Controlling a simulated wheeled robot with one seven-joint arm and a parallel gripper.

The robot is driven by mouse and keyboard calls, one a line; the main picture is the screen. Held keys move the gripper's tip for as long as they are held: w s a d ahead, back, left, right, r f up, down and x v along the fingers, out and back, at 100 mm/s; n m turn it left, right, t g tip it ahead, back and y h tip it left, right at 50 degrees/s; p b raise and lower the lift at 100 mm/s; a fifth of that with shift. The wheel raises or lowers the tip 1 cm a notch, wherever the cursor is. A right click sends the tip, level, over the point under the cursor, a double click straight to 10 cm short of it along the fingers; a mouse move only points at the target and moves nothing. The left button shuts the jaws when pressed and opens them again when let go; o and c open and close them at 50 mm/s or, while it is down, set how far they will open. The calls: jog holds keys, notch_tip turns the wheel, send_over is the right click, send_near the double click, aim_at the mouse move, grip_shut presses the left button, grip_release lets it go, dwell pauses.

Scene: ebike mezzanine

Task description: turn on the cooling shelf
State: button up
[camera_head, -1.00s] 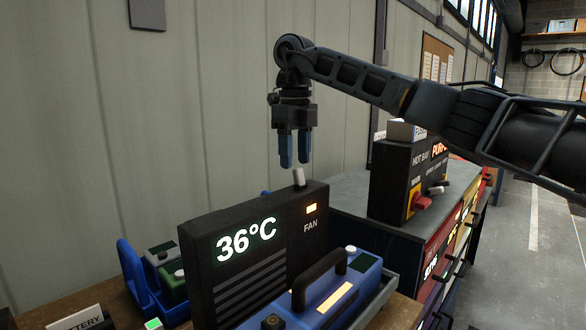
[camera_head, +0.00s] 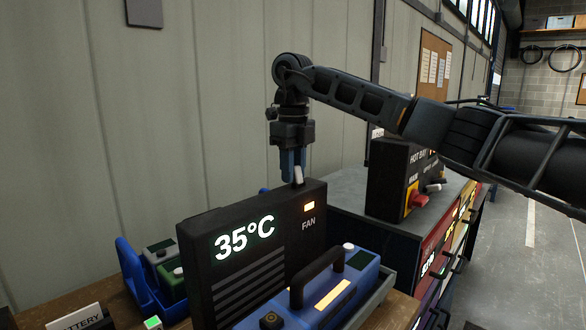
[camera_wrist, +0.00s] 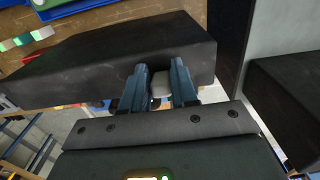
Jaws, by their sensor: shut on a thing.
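The cooling shelf's black fan unit (camera_head: 245,262) stands on the bench with "35°C" and "FAN" on its face. My gripper (camera_head: 292,176) is directly over the unit, pointing down, and shut on the lever. In the wrist view, the blue fingers sit on either side of the pale lever (camera_wrist: 160,88). The lower part of the lever is partly hidden by the fingers.
A blue case with a black handle (camera_head: 318,290) stands in front of the unit. A blue holder with battery packs (camera_head: 162,265) is at its left. A black box with a red switch (camera_head: 398,185) stands to the right. The wall is close behind.

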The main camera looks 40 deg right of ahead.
grip_shut()
jog(key=shift+w+r+p, duration=0.1)
jog(key=shift+r+p, duration=0.1)
jog(key=shift+p, duration=0.3)
jog(key=shift+w+g+p, duration=0.15)
jog(key=shift+g+p, duration=0.55)
jog(key=shift+p, duration=0.05)
jog(key=shift+f, duration=0.25)
jog(key=o, duration=0.7)
grip_release()
jog(key=shift+w+r+b, duration=0.2)
jog(key=shift+r, duration=1.05)
jog(key=shift+w+r+b, duration=0.15)
jog(key=shift+w+r, duration=0.05)
jog(key=shift+r, duration=1.1)
jog(key=shift+w+r+b, duration=0.2)
jog(key=shift+r, duration=1.05)
